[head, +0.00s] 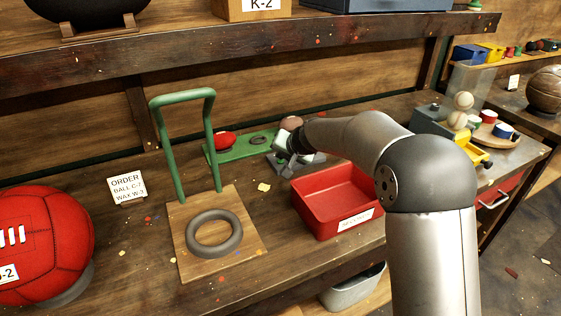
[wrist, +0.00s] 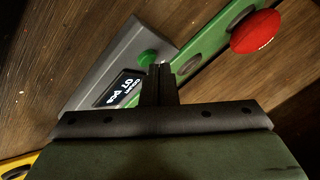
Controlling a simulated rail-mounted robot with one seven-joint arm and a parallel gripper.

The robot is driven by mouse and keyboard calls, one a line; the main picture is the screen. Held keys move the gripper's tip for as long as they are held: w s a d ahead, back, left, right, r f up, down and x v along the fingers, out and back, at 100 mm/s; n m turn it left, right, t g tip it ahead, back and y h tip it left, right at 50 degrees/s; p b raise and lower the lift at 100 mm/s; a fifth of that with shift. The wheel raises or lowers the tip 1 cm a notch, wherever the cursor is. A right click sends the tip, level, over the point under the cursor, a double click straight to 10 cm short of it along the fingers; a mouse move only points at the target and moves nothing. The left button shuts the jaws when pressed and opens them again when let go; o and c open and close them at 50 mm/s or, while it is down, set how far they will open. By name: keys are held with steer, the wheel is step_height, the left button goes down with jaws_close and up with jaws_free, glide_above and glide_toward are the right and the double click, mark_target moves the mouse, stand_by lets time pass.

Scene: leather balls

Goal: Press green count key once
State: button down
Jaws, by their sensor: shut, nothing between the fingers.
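The green count key (wrist: 148,58) is a small round button on a grey counter box (wrist: 118,58) in the wrist view. The box has a dark display (wrist: 119,88) with pale text, seen turned around. My gripper (wrist: 160,70) is shut and empty, its dark fingertips just beside the key's right lower edge; I cannot tell whether they touch it. In the head view my gripper (head: 283,146) is over the back of the bench, at the grey box (head: 292,162). The key is hidden there by my gripper and arm.
A green rail (head: 232,150) with a red ball (head: 222,139) lies left of the box. A red tray (head: 337,203) stands in front. A green-framed stand (head: 185,150) is at left, near a big red ball (head: 45,245). A shelf (head: 240,47) hangs above.

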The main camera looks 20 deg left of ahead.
steer(key=shift+f+b, duration=0.3)
steer(key=shift+f, duration=0.1)
steer(key=shift+r, duration=0.1)
stand_by(0.4)
steer(key=shift+r+p, duration=0.6)
steer(key=shift+r, duration=0.15)
steer(key=shift+r, duration=0.1)
step_height(320, 180, up, 5)
steer(key=p, duration=0.3)
stand_by(0.6)
